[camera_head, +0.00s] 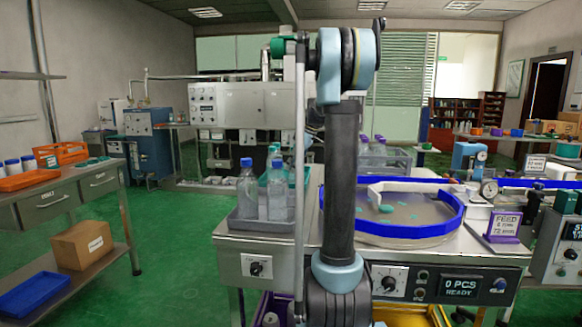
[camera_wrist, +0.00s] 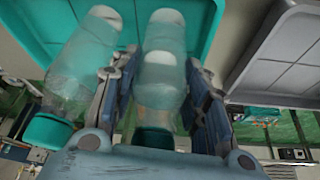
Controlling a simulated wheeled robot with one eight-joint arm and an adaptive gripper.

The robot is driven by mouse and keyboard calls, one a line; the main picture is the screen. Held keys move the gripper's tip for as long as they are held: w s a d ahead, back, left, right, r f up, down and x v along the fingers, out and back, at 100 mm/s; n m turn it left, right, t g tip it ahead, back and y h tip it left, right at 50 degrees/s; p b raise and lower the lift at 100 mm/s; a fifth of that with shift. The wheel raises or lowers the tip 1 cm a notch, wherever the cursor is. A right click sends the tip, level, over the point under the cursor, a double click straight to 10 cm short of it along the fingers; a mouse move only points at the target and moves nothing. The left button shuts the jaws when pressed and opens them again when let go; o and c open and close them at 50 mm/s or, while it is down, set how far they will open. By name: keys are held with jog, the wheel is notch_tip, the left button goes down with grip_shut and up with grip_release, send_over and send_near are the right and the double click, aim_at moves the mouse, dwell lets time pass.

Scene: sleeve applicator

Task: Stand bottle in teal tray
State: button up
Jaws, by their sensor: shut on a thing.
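My gripper (camera_wrist: 161,62) is shut on a clear bottle with a teal cap (camera_wrist: 153,138) in the wrist view, with one finger on each side of its body. The teal tray (camera_wrist: 225,12) fills the top of that view, behind the bottle's base. I cannot tell whether the base touches the tray floor. A second clear bottle with a teal cap (camera_wrist: 66,75) is just left of my gripper, over the same tray. In the head view my arm hides the gripper, and teal-capped bottles (camera_head: 277,172) show behind the grey tray's bottles.
A grey tray (camera_head: 262,226) holds clear bottles, one with a blue cap (camera_head: 247,190). A grey tray (camera_wrist: 275,70) also shows right of my gripper in the wrist view. A blue-rimmed round feeder (camera_head: 405,230) stands on the right of the bench.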

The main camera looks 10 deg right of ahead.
jog(key=o, duration=1.3)
jog(key=shift+c, duration=0.2)
jog(key=shift+r, duration=0.1)
jog(key=v, duration=1.2)
